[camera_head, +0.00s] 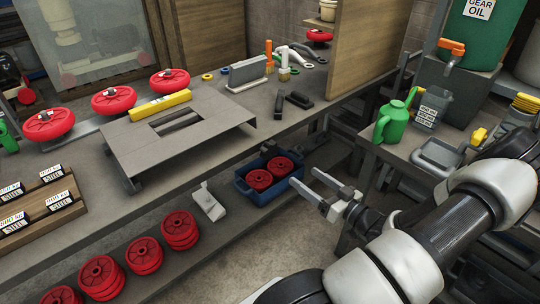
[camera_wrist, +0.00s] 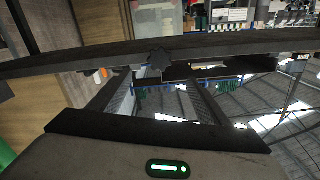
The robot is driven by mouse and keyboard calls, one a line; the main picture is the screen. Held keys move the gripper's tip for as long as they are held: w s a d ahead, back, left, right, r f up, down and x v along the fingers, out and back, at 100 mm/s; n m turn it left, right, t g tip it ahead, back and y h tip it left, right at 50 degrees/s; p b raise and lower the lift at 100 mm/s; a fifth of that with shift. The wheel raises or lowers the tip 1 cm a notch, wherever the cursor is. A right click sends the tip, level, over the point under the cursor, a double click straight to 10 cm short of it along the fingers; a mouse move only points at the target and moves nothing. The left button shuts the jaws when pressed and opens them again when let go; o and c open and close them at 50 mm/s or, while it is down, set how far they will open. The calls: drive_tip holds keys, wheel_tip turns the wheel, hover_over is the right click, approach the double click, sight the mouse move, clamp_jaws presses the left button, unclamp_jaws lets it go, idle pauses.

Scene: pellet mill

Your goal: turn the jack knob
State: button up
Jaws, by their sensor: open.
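My gripper (camera_head: 307,180) is open and empty, in front of the bench and beside a blue crate. In the wrist view its two fingers (camera_wrist: 158,88) stand apart. A dark lobed knob (camera_wrist: 159,60), likely the jack knob, shows beyond and between the fingertips in the wrist view, against a long dark bar or edge. It looks apart from the fingers. I cannot clearly pick out this knob in the head view.
The bench (camera_head: 92,150) carries a raised grey plate (camera_head: 200,120) and several red discs. The blue crate (camera_head: 284,186) holds red discs below the bench. A side table (camera_head: 400,150) with a green can (camera_head: 393,121) stands at right.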

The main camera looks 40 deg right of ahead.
sight(272, 153)
drive_tip(key=w, duration=0.5)
drive_tip(key=w+a, duration=0.1)
drive_tip(key=w, duration=0.5)
drive_tip(key=w+b, duration=0.1)
drive_tip(key=w, duration=0.5)
drive_tip(key=shift+w+a, duration=0.1)
drive_tip(key=shift+a, duration=0.1)
drive_tip(key=c, duration=1.1)
drive_tip(key=shift+o, duration=0.2)
drive_tip(key=shift+b, duration=0.3)
